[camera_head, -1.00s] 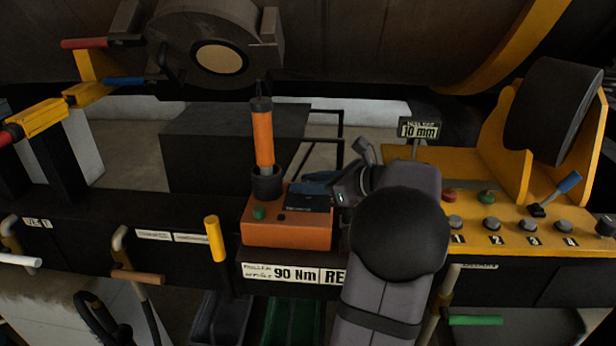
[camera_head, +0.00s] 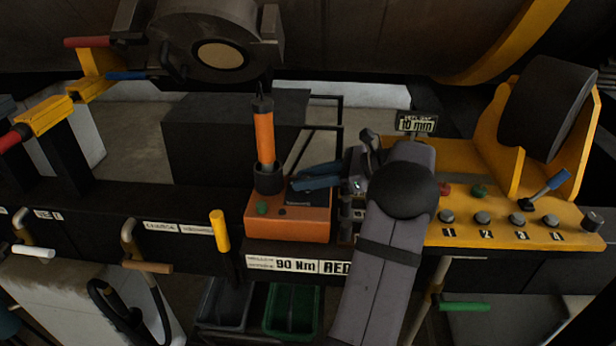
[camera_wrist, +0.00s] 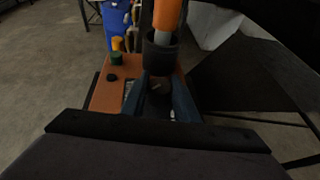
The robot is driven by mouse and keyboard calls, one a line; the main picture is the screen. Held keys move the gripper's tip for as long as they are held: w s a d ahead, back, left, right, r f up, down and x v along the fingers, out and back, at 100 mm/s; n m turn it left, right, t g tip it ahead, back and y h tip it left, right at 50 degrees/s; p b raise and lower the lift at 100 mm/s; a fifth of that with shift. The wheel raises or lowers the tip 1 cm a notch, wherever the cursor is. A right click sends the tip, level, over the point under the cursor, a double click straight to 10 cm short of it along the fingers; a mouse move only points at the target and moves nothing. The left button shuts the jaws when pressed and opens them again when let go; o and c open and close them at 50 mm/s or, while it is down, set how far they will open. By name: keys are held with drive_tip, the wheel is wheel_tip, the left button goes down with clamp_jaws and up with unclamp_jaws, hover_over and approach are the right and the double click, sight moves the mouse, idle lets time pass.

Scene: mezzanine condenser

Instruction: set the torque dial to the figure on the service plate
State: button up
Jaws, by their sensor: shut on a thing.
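An orange torque unit (camera_head: 288,230) stands on the dark bench with a green button (camera_head: 262,208) and a small black knob beside it. An orange screwdriver (camera_head: 264,135) stands upright in the unit's black cup (camera_head: 268,178). My gripper (camera_head: 298,183) reaches in from the right, low over the unit's top, just right of the cup. In the wrist view its blue fingers (camera_wrist: 159,92) are shut on a dark round dial (camera_wrist: 157,88), mostly hidden between them. The dial's setting cannot be read. The service plate (camera_head: 296,265) on the bench front reads "90 Nm" and "RED".
A yellow console (camera_head: 500,225) with numbered buttons and a blue-handled lever (camera_head: 555,180) stands on the right. A "10 mm" sign (camera_head: 416,123) rises behind my arm. A yellow-handled lever (camera_head: 219,232) stands left of the unit. Grey and green bins (camera_head: 291,310) sit below.

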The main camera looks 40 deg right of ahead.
sight(308, 177)
drive_tip(key=o, duration=1.1)
drive_tip(key=shift+c, duration=0.2)
drive_tip(key=shift+r, duration=0.1)
wheel_tip(308, 177, up, 10)
drive_tip(key=b, duration=0.3)
